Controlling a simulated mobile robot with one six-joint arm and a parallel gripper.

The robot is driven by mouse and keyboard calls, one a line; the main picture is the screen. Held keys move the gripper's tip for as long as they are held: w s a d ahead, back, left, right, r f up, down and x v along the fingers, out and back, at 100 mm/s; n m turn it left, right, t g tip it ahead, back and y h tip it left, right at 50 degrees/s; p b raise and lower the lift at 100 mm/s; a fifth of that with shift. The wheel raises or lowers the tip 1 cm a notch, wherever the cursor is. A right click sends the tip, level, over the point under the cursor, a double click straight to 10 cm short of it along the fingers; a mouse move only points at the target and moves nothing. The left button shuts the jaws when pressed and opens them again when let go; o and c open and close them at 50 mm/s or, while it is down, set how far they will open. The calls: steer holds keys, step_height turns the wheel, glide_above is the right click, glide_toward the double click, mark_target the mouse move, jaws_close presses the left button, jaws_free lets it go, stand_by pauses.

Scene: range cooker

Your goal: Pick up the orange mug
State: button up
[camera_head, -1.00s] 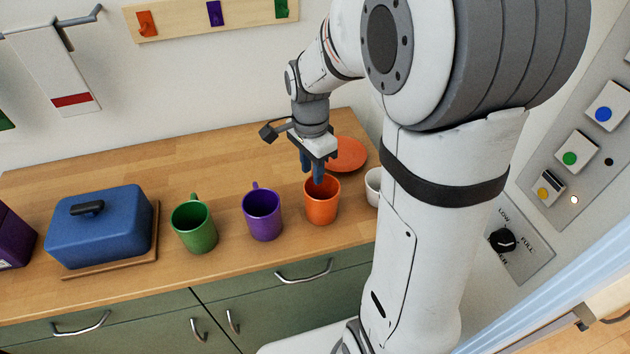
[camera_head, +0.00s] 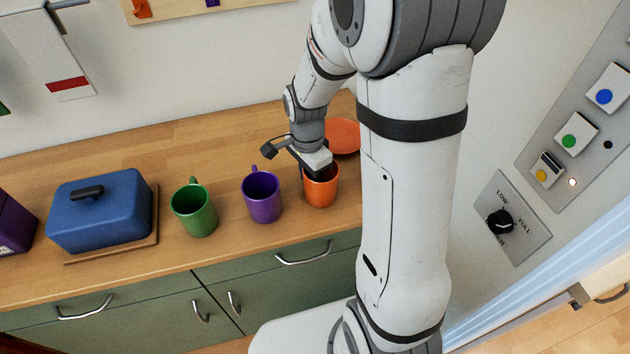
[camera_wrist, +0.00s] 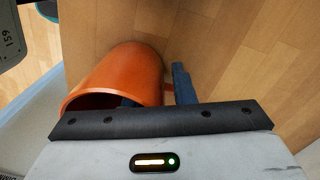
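The orange mug (camera_head: 321,192) stands upright on the wooden counter, at the right end of the row of mugs. My gripper (camera_head: 318,167) is down at its rim, and its fingers are mostly hidden there in the head view. In the wrist view the orange mug (camera_wrist: 120,75) fills the left middle. There my gripper (camera_wrist: 158,92) has one blue finger showing inside the mug's mouth and the other outside, beside its wall, near a small orange part that looks like the handle. The fingers stand apart, with the mug's wall between them.
A purple mug (camera_head: 262,196) stands close left of the orange one, then a green mug (camera_head: 194,209) and a blue lidded box (camera_head: 100,219). An orange plate (camera_head: 342,137) lies behind the orange mug. The counter (camera_head: 200,148) behind the mugs is clear.

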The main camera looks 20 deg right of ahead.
jaws_close()
steer(key=shift+r, duration=0.15)
step_height(320, 180, up, 10)
steer(key=shift+f, duration=0.1)
stand_by(0.6)
